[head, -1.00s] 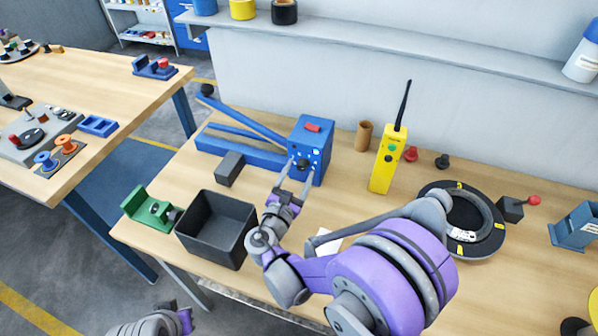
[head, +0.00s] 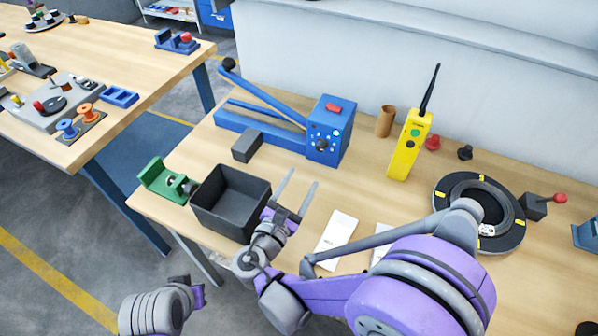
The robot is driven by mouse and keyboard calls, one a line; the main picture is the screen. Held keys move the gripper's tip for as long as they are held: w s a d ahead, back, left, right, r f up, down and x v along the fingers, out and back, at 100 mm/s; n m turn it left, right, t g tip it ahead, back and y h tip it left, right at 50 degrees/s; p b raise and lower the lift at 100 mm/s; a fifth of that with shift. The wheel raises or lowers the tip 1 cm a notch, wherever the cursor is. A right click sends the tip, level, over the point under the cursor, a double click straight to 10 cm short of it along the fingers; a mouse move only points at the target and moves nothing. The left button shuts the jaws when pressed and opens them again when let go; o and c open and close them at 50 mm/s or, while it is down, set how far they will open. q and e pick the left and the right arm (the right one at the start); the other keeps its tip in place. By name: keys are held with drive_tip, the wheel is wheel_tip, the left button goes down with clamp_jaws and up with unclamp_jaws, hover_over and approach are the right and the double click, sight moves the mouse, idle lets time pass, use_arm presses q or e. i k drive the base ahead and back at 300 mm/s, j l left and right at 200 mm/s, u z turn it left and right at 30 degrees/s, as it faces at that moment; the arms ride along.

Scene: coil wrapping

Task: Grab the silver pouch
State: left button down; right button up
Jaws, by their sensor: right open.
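A pale silver-white flat pouch (head: 337,231) lies on the wooden table, in the middle of the head view. A second pale flat piece (head: 379,257) lies to its right, partly hidden by my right arm. My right gripper (head: 303,178) is open, its two grey fingers pointing away from me, with nothing between them. It is left of the pouch and just right of the black bin, apart from the pouch. At the lower left, part of my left gripper (head: 198,295) shows, but its fingers cannot be made out.
A black open bin (head: 229,205) stands left of my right gripper. A green fixture (head: 162,182), blue lever device (head: 330,130), yellow radio (head: 410,146) and black coil ring (head: 479,214) stand around. Bare tabletop lies between the blue device and the pouch.

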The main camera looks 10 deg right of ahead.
sight(379, 253)
drive_tip(key=k+j, duration=0.85)
